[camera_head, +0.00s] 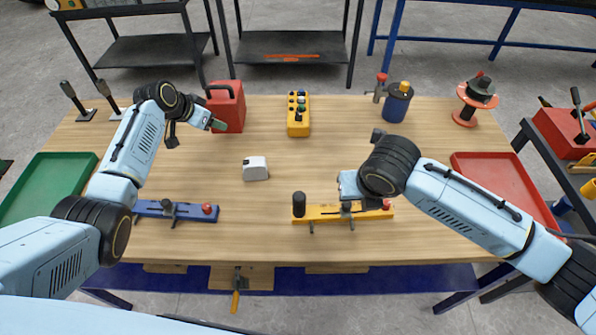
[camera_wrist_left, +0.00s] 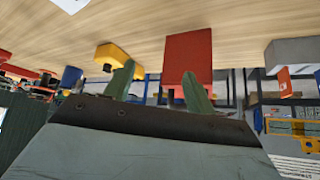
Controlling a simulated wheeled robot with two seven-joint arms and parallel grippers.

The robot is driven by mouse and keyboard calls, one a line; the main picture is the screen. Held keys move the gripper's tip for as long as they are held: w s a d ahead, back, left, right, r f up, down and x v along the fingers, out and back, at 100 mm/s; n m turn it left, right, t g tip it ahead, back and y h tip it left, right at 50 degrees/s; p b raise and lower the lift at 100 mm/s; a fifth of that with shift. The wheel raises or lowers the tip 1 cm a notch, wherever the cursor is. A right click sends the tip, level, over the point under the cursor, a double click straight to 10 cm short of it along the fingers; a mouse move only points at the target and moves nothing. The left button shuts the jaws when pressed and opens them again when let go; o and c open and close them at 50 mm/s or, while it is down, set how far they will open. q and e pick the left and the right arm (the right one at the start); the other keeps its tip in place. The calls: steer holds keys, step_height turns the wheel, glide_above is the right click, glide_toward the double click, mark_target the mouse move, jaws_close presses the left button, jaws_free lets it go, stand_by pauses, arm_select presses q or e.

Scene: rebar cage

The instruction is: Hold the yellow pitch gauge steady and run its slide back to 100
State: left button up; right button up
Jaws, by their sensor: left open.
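The yellow pitch gauge (camera_head: 327,213) lies near the front edge of the wooden table, right of centre. A black cylinder (camera_head: 299,203) stands at its left end, a dark slide piece (camera_head: 346,208) sits right of its middle, and a red knob is at its right end. Its scale marks are too small to read. My right gripper (camera_head: 362,200) is over the gauge's right half; its fingertips are hidden, so I cannot tell whether it touches or grips. My left gripper (camera_head: 218,125) is open and empty beside the red canister (camera_head: 229,106); its spread fingers show in the left wrist view (camera_wrist_left: 160,88).
A blue gauge (camera_head: 190,212) lies at the left front, partly behind my left arm. A white block (camera_head: 255,168) is mid-table. A yellow button box (camera_head: 299,115) stands at the back. Green (camera_head: 48,180) and red (camera_head: 490,166) trays flank the sides. Bare wood surrounds the white block.

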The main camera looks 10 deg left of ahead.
arm_select(q)
steer(key=s+d+f+m+g, duration=0.1)
steer(key=s+d+m+g, duration=0.15)
steer(key=d, duration=0.55)
steer(key=s+d+m+g, duration=0.2)
steer(key=s+d+m, duration=0.15)
steer(key=d, duration=0.35)
steer(key=m+g+y, duration=0.3)
steer(key=m, duration=0.4)
glide_toward(300, 206)
steer(key=shift+w+a+r+t, duration=0.15)
steer(key=shift+w+a+t, duration=0.1)
steer(key=shift+w, duration=0.4)
steer(key=shift+s+d+m, duration=0.1)
steer(key=shift+m, duration=0.2)
step_height(300, 206, down, 13)
steer(key=shift+f, duration=0.1)
